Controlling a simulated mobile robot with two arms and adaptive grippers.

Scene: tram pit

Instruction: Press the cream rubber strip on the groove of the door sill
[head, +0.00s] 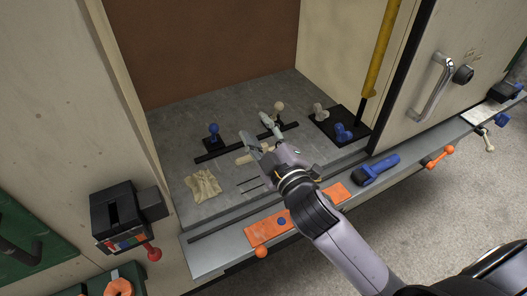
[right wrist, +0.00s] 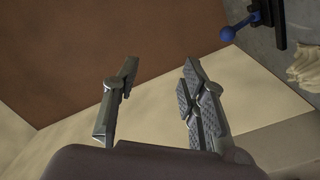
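The door sill (head: 205,262) is a grey metal ledge in front of the tram floor. A long dark groove (head: 222,227) runs along it in the head view. A pale cream piece (head: 243,159) lies on the floor, partly hidden by my right gripper; I cannot tell whether it is the rubber strip. My right gripper (head: 257,130) is above the floor, fingers apart. In the right wrist view the gripper (right wrist: 160,85) is open with nothing between its fingers. My left gripper is not in view.
A crumpled cream cloth (head: 203,186) lies on the floor at left. A black bar carries a blue knob (head: 214,130). A black plate (head: 327,117) stands near the yellow pole (head: 381,50). An orange mat (head: 267,229) and blue brush (head: 375,171) lie on the ledge.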

